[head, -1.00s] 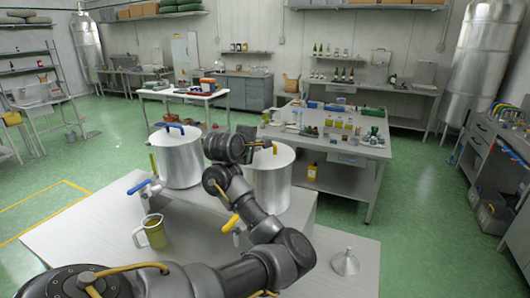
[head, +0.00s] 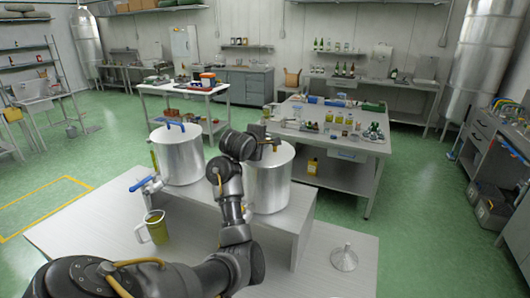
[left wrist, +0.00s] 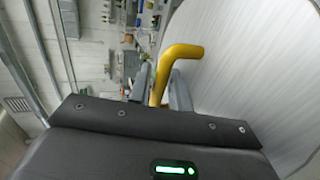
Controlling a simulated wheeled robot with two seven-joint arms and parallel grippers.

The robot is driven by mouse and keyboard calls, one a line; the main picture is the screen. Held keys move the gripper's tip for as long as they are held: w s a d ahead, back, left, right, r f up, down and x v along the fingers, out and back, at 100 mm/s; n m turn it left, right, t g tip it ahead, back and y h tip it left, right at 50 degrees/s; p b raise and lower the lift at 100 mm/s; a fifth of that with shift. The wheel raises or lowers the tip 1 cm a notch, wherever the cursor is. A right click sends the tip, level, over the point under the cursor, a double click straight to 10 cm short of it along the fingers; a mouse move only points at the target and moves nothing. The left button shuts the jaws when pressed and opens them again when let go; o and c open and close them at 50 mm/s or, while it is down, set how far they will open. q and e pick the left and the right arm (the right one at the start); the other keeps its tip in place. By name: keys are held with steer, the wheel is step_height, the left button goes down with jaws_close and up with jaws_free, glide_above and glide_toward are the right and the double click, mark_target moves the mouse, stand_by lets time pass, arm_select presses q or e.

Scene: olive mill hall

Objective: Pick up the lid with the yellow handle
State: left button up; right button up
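The lid with the yellow handle (head: 283,153) lies flat on the right-hand steel pot (head: 268,190). My left gripper (head: 275,143) is at the top of this pot, at the lid's handle. In the left wrist view the yellow handle (left wrist: 160,78) stands between the two grey fingers of my left gripper (left wrist: 161,88), one on each side. The fingers look slightly apart from it, so the gripper appears open around the handle; contact is hard to see. The pale lid (left wrist: 245,70) fills the right of that view. My right gripper is not in view.
A second pot (head: 181,160) with a blue-handled lid (head: 170,125) stands close on the left. A jug of yellow-green liquid (head: 155,228) and a metal funnel (head: 344,258) stand on the lower bench (head: 100,235). A cluttered table (head: 372,148) is behind.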

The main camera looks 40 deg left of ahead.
arm_select(q)
jaws_close()
steer(key=shift+r, duration=0.2)
